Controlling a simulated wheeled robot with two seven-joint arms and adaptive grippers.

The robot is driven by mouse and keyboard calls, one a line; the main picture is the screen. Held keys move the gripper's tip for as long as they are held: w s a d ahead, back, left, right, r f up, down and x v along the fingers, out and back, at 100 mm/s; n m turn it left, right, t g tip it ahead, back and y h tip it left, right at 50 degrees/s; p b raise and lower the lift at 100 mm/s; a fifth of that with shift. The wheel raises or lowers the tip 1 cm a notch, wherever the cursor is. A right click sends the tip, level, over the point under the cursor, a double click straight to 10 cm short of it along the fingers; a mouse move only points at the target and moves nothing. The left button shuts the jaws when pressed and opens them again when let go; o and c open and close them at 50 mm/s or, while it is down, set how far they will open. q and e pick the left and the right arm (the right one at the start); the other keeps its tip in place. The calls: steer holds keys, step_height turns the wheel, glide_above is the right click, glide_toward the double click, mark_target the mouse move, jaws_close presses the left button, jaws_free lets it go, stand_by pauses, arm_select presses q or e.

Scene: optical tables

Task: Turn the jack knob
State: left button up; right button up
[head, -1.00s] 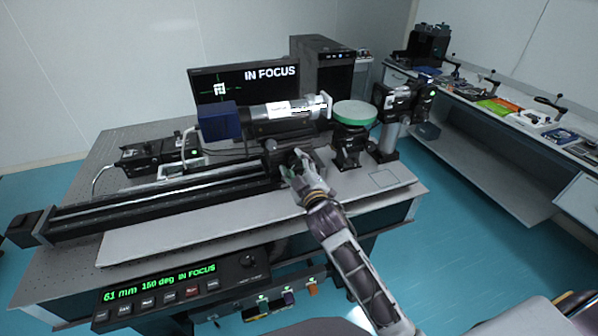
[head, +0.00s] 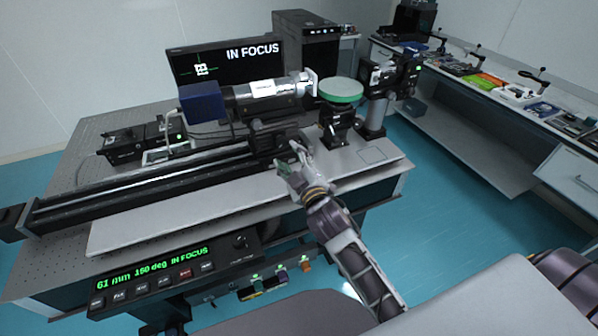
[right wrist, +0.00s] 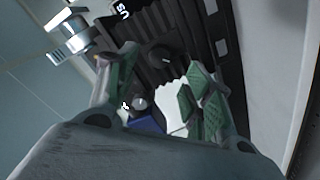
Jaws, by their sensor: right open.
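My right gripper (head: 290,158) is open and empty, in front of the dark carriage (head: 268,137) on the long rail. In the right wrist view its two green-padded fingers (right wrist: 158,92) are spread apart. Beyond and between them are a dark ribbed body (right wrist: 172,30), a small round light knob-like part (right wrist: 140,103) and a blue block (right wrist: 148,124). I cannot tell for certain which part is the jack knob. A black stand (head: 336,124) carries a green-rimmed disc (head: 341,90) right of the carriage. My left gripper is not in view.
A camera-like cylinder (head: 265,90) sits above the carriage. The black rail (head: 140,190) runs left along the optical table (head: 95,130). The monitor (head: 224,65) also says IN FOCUS. A tool bench (head: 455,95) stands right.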

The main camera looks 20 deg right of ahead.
steer(key=shift+s+d, duration=0.1)
steer(key=shift+s, duration=2.6)
steer(key=shift+r, duration=0.1)
